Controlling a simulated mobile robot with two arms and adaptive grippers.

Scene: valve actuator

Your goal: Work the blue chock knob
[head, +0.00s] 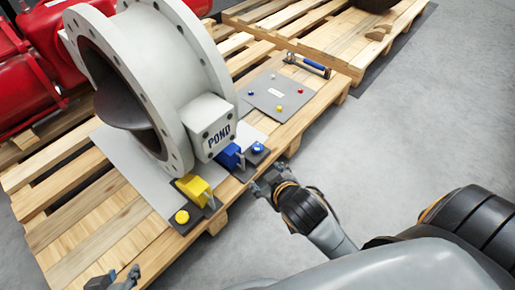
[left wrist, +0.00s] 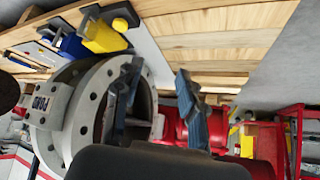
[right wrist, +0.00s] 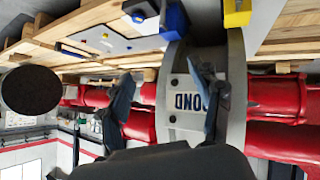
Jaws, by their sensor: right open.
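The blue chock knob (head: 258,147) is a small round blue knob on a dark plate at the pallet's front edge. The blue chock (head: 230,156) stands just left of it, below the grey POND valve body (head: 212,128). The right wrist view also shows the blue knob (right wrist: 137,17) and blue chock (right wrist: 172,20) at its top edge. My right gripper (head: 262,188) is open and empty, apart from the knob, in front of the pallet edge. My left gripper (head: 124,279) is open and empty near the pallet's near left corner; its spread fingers show in the left wrist view (left wrist: 157,100).
A yellow chock (head: 193,188) and yellow knob (head: 182,216) sit left of the blue ones. A grey panel (head: 278,95) with small coloured knobs and a blue-handled tool (head: 308,65) lie farther back on the pallet (head: 84,235).

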